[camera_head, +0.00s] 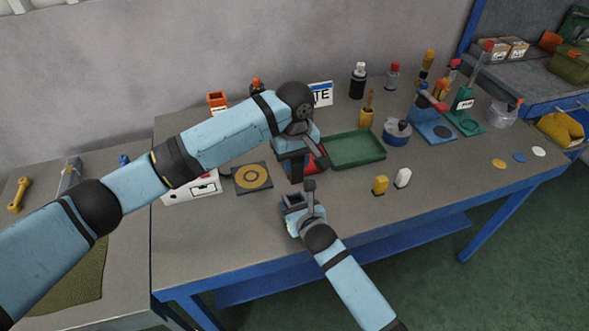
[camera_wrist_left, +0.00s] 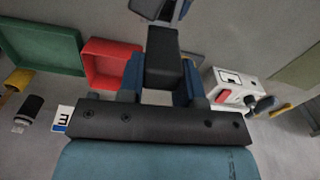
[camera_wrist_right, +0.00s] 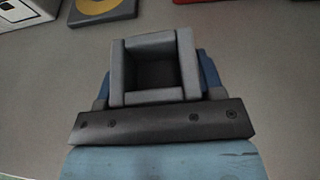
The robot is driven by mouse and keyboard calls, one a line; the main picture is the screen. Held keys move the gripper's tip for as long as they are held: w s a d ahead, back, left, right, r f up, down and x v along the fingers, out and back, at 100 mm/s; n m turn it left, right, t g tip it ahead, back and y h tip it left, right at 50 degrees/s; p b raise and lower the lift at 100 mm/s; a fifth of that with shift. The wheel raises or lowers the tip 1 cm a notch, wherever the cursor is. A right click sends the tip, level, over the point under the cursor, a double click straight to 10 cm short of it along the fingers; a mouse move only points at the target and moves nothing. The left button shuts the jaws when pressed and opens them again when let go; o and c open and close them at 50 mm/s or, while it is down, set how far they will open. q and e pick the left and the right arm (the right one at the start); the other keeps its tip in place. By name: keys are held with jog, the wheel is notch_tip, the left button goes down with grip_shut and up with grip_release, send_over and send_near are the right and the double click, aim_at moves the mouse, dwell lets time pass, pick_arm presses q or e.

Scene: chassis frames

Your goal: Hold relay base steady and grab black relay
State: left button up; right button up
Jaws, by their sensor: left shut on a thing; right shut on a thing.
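My left gripper (camera_head: 295,165) is shut on the black relay (camera_wrist_left: 163,58), a dark block between its blue fingers in the left wrist view. My right gripper (camera_head: 300,203) is shut on the relay base (camera_wrist_right: 155,68), a grey square frame with an open dark hollow, seen between its fingers in the right wrist view. In the head view my left gripper is just above and beyond my right gripper, over the front part of the table. The relay is hard to make out there, and the hollow of the base shows no relay in it.
A green tray (camera_head: 357,149) lies right of my left gripper, with a red bin (camera_wrist_left: 112,64) beside it. A dark plate with a yellow ring (camera_head: 252,178) and a white box (camera_head: 195,190) lie to the left.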

jog(key=o, duration=1.1)
jog(key=shift+s, duration=0.1)
